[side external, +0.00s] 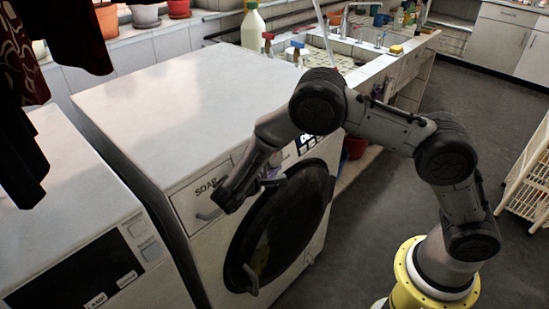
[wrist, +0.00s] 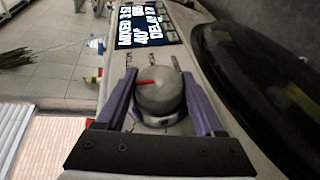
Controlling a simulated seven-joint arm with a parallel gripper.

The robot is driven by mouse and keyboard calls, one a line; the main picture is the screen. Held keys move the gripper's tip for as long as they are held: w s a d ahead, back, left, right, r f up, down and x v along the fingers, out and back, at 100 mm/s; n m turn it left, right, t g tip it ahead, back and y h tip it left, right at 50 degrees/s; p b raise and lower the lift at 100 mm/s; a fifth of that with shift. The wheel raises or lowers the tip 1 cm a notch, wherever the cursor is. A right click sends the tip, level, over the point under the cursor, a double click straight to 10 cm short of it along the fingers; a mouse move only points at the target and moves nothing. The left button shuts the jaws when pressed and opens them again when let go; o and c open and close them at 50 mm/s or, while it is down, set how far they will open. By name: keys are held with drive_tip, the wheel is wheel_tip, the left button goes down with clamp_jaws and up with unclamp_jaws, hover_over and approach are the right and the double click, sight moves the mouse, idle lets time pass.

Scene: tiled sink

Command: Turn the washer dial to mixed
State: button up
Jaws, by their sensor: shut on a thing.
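The white washer (side external: 190,95) stands in the middle of the side view. Its dial (wrist: 160,98) is a grey round knob with a red mark on top, in the middle of the wrist view. My gripper (wrist: 159,77) has its purple fingers on both sides of the dial and is shut on it. The lit display (wrist: 145,25) beyond the dial reads "MIXED 3:59", "40°" and "DELAY"; it also shows in the side view (side external: 305,142). In the side view my arm hides the dial. The red mark lies roughly sideways, toward the left in the wrist view.
The soap drawer (side external: 206,190) is left of my gripper in the side view. The dark round door (side external: 285,225) is just below the panel. A second machine (side external: 90,235) stands at left. Bottles (side external: 252,30) and a tiled sink (side external: 375,65) lie behind.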

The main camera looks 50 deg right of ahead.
drive_tip(key=o, duration=1.4)
drive_tip(key=shift+c, duration=0.2)
drive_tip(key=shift+a+r, duration=0.1)
drive_tip(key=v, duration=1.3)
drive_tip(key=shift+a, duration=0.25)
drive_tip(key=shift+s+r, duration=0.1)
